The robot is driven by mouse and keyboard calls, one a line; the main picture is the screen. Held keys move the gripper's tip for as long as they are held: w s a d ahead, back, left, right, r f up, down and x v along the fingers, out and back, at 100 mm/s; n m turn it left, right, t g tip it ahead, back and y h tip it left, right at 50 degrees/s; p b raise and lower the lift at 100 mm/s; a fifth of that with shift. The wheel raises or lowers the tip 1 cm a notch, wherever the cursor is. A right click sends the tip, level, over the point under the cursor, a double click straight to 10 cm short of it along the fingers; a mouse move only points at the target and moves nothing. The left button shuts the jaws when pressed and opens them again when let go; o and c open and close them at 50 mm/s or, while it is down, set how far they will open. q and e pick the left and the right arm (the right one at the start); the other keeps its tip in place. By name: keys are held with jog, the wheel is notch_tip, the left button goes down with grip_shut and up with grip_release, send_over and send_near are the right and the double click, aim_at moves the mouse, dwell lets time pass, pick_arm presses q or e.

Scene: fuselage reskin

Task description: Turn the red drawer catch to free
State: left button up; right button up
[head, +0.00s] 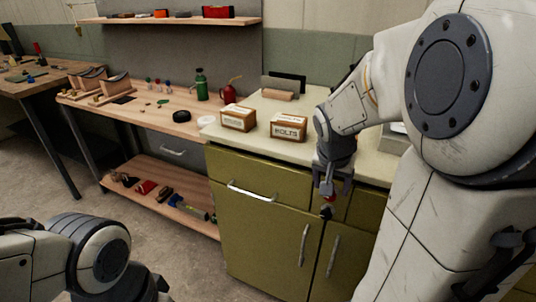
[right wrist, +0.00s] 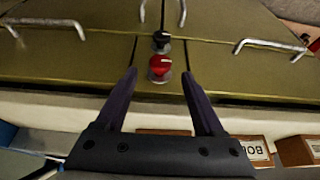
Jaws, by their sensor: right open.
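The red drawer catch (right wrist: 160,66) is a round red knob on a pale base, set in the olive cabinet front. In the right wrist view it lies between the tips of my right gripper (right wrist: 159,75), which is open with a finger on each side and a visible gap to the knob. In the head view my right gripper (head: 331,188) points down at the cabinet front, with a small red part of the catch (head: 330,198) showing below it. I cannot tell whether the fingers reach around the knob in depth. My left arm shows at lower left; its gripper is out of view.
A black knob (right wrist: 161,41) sits close by the red one. Bar handles (head: 251,191) stick out from the olive cabinet (head: 260,235). Labelled boxes (head: 288,127) stand on its pale counter. A wooden workbench (head: 160,120) with tools is on the left.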

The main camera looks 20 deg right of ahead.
jog(key=x, duration=0.4)
jog(key=shift+f+b, duration=0.2)
jog(key=shift+b, duration=0.2)
grip_shut()
